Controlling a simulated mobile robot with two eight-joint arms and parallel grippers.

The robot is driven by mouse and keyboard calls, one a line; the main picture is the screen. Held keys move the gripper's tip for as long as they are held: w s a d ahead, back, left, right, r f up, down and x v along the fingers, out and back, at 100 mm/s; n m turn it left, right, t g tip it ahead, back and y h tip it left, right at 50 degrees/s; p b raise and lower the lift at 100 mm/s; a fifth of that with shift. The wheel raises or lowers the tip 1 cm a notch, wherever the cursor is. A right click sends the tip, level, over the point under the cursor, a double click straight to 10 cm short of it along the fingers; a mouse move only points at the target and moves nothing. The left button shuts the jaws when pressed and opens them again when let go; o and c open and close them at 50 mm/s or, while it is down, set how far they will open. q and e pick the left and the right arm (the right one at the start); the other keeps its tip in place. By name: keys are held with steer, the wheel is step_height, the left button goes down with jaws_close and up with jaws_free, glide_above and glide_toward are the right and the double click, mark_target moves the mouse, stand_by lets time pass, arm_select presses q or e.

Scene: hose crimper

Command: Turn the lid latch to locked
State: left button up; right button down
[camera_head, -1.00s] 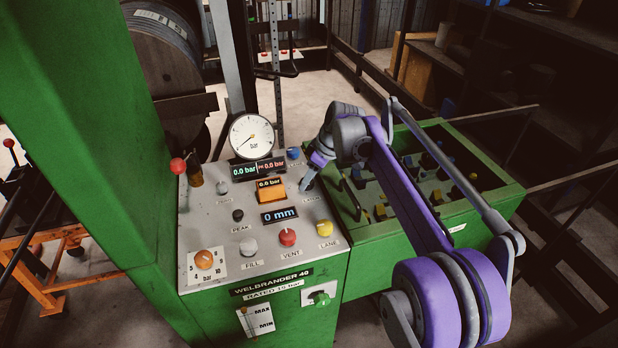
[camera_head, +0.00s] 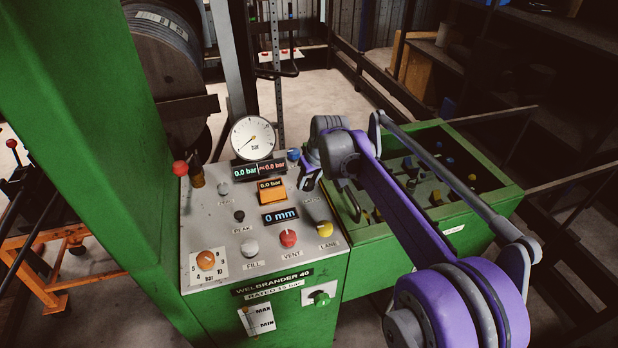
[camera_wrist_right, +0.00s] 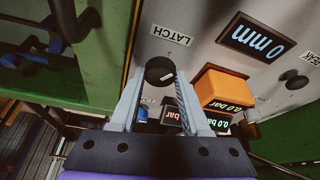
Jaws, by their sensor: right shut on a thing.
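The lid latch is a round black knob (camera_wrist_right: 160,71) on the grey panel (camera_wrist_right: 195,45), beside a LATCH label (camera_wrist_right: 170,35) in the right wrist view. A short pale mark shows on its face, right of centre. My right gripper (camera_wrist_right: 160,82) is shut on the knob, with a grey finger on each side. In the head view my right gripper (camera_head: 307,183) is at the panel's right edge and mostly hides the knob. I cannot tell which direction of the mark means locked. My left gripper is not in view.
An orange block (camera_head: 271,190) and digital displays sit close to the gripper. A blue button (camera_head: 294,155) is behind it, and a yellow LANE knob (camera_head: 325,229) is nearer. The green open-topped bin (camera_head: 375,232) lies right of the panel, under my arm.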

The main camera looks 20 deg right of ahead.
steer(key=m+h, duration=0.1)
steer(key=m, duration=0.1)
steer(key=m+h+p, duration=0.1)
steer(key=m, duration=0.2)
steer(key=shift+a+m, duration=0.2)
steer(key=shift+m, duration=0.1)
steer(key=m+h+p, duration=0.1)
steer(key=m, duration=0.2)
steer(key=m+g+h+p, duration=0.1)
steer(key=m, duration=0.2)
steer(key=shift+w+a, duration=0.1)
stand_by(0.3)
steer(key=shift+c, duration=1.9)
jaws_free()
steer(key=v, duration=1)
steer(key=shift+a+r+p, duration=0.2)
steer(key=shift+r+p, duration=0.15)
